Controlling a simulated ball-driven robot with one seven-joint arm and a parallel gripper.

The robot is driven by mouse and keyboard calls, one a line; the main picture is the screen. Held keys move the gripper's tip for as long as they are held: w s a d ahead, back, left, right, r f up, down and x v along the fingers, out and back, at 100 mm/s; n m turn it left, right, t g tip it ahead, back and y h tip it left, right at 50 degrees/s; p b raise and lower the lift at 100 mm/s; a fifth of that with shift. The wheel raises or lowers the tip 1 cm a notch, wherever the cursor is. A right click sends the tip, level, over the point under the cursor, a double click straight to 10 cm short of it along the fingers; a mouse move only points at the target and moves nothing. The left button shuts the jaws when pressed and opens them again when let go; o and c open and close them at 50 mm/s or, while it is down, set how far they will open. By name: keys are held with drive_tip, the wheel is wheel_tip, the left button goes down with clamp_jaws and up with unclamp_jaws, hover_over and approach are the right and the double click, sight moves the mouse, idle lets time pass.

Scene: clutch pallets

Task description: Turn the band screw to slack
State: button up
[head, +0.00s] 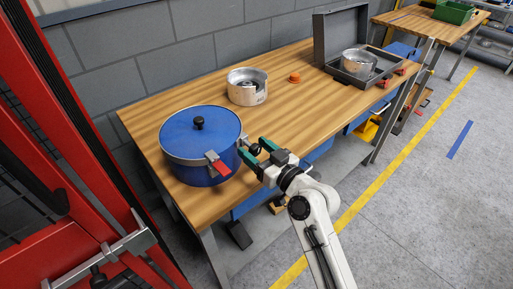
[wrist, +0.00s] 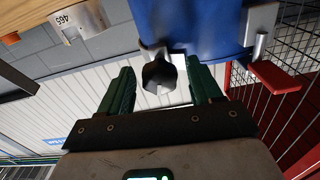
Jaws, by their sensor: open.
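A blue lidded drum (head: 188,140) stands on the wooden bench at its near left, with a black knob on its lid. A metal bracket with a red lever (head: 221,167) is on its front side. The band screw's black knob (head: 255,149) sticks out from the drum's right side. In the wrist view this dark knob (wrist: 159,75) sits between my teal fingers, below a metal fitting on the blue drum wall (wrist: 207,22). My gripper (head: 254,147) is open, with a finger on each side of the knob and visible gaps. The screw's thread is hidden.
On the bench (head: 150,113) stand a silver metal housing (head: 246,91), a small orange piece (head: 295,77) and an open grey case (head: 333,72) holding another metal part. A red frame (head: 85,185) rises at left.

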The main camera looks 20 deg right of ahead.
drive_tip(key=c, duration=1)
drive_tip(key=n+b, duration=0.1)
drive_tip(key=b, duration=0.2)
drive_tip(key=shift+f, duration=0.35)
drive_tip(key=shift+c, duration=0.2)
drive_tip(key=n+b, duration=0.2)
drive_tip(key=b, duration=0.1)
drive_tip(key=shift+r, duration=0.15)
drive_tip(key=shift+r+n, duration=0.25)
drive_tip(key=shift+n, duration=0.05)
drive_tip(key=o, duration=1)
drive_tip(key=shift+o, duration=0.2)
